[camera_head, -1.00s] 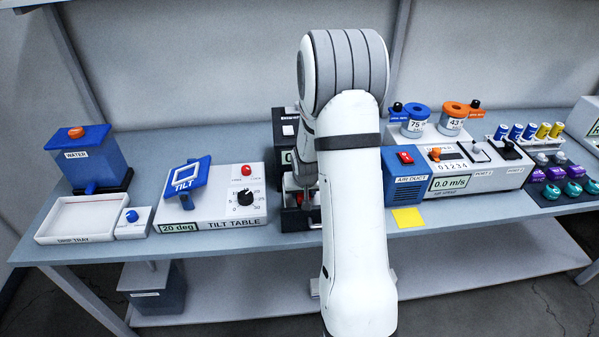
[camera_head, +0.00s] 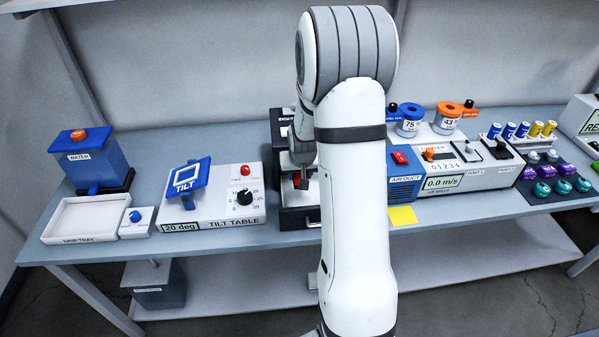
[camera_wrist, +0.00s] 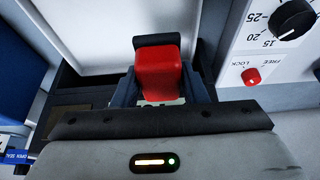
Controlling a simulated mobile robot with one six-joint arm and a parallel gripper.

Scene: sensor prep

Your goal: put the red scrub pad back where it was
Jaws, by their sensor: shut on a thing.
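The red scrub pad (camera_wrist: 160,76) is a small red block with a dark part at its far end, held between the two grey fingers of my gripper (camera_wrist: 160,84) in the wrist view. My gripper is shut on it. In the head view my gripper (camera_head: 299,179) hangs over a dark device with a pale tray (camera_head: 292,197), and a bit of red shows at its tips. My arm hides much of this device. I cannot tell whether the pad touches the tray.
A drip tray (camera_head: 85,220) lies far left.

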